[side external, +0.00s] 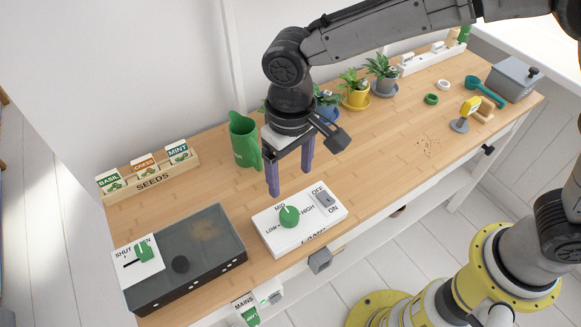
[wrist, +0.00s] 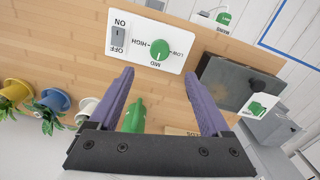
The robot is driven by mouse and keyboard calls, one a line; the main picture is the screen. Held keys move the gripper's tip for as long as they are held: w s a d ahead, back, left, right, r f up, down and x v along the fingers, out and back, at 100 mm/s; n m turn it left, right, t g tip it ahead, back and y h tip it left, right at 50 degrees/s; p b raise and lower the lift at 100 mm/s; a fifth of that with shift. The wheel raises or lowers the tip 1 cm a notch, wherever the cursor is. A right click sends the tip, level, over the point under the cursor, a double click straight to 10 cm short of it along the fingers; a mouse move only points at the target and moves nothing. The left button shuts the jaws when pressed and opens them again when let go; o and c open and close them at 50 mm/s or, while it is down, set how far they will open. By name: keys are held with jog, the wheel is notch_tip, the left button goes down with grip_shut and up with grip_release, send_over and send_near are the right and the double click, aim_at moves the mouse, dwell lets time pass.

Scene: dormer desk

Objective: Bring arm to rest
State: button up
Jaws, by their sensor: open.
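My gripper (side external: 289,176) hangs over the desk with its two purple fingers apart and nothing between them. It is above and behind the white control panel (side external: 268,226), which has a green knob (side external: 289,216) and an OFF/ON switch (side external: 326,201). In the wrist view, the open fingers (wrist: 158,85) point toward the panel, and its green knob (wrist: 159,50) shows with its pointer near MID. The fingers are clear of the panel. A green jug (side external: 243,140) stands just left of the gripper in the side view.
A dark tray (side external: 222,262) with a SHUT/OPEN panel (side external: 139,259) sits at the front left. A SEEDS rack (side external: 150,180) stands behind it. Potted plants (side external: 355,97) line the back. A yellow-headed tool (side external: 470,107) and a grey box (side external: 512,80) are at right. The desk right of the panel is mostly clear.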

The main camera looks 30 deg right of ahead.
jog(key=shift+r, duration=0.3)
jog(key=d+r+m+t+y, duration=0.1)
jog(key=d+r+m+t, duration=0.25)
jog(key=d+r, duration=1.2)
jog(key=s+d+t, duration=0.2)
jog(key=s+d, duration=0.6)
jog(key=d, duration=0.2)
jog(key=s+d+f+n+h, duration=0.1)
jog(key=s+d+f, duration=0.2)
jog(key=s, duration=0.6)
notch_tip(320, 180, down, 2)
jog(key=shift+s+f, duration=0.15)
jog(key=shift+s, duration=0.05)
